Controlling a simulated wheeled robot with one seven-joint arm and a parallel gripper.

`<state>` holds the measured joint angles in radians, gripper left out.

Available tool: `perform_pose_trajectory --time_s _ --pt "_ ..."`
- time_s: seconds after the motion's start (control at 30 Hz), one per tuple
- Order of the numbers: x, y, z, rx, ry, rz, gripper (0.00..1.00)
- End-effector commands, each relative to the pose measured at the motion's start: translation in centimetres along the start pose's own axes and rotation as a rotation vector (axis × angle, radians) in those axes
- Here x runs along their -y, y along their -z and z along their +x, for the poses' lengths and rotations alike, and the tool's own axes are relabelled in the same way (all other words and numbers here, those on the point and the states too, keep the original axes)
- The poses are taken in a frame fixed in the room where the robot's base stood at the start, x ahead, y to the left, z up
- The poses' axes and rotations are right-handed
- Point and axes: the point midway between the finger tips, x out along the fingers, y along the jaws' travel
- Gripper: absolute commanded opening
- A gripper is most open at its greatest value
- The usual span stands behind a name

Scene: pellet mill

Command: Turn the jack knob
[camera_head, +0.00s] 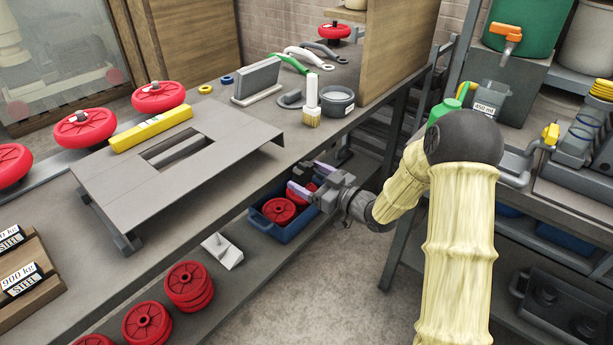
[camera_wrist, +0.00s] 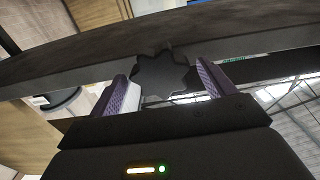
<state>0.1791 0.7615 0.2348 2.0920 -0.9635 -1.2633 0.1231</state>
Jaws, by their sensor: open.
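The jack knob (camera_wrist: 162,72) is a dark, star-shaped knob at the edge of the workbench in the wrist view. My gripper (camera_head: 305,180) is open, just below the front edge of the workbench and above a blue crate. Its purple fingers also show in the wrist view (camera_wrist: 161,80), one on each side of the knob. The knob appears between the fingers, with a gap visible on both sides. I cannot tell how deep it sits between them.
The workbench (camera_head: 235,220) carries a grey raised plate (camera_head: 215,165) with a yellow bar (camera_head: 150,128), red wheels and a brush (camera_head: 312,108). Below it stand a blue crate (camera_head: 290,232) with red wheels and a white wedge (camera_head: 222,250). A metal shelf (camera_head: 420,235) stands at right.

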Motion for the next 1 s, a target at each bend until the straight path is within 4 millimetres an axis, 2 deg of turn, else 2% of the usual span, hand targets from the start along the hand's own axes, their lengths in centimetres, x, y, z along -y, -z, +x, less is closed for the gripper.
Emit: perform_pose_trajectory --time_s 0.13,0.4,0.47,0.63,1.0 --pt "0.03 0.01 1.16 0.0 0.0 0.001 0.82" --pt "0.02 0.02 1.28 0.0 0.0 0.001 0.82" --pt "0.02 0.02 1.27 0.0 0.0 0.001 0.72" --pt "0.02 0.01 1.26 0.0 0.0 0.001 0.39" --pt "0.02 -0.12 1.24 0.0 0.0 -0.032 0.38"
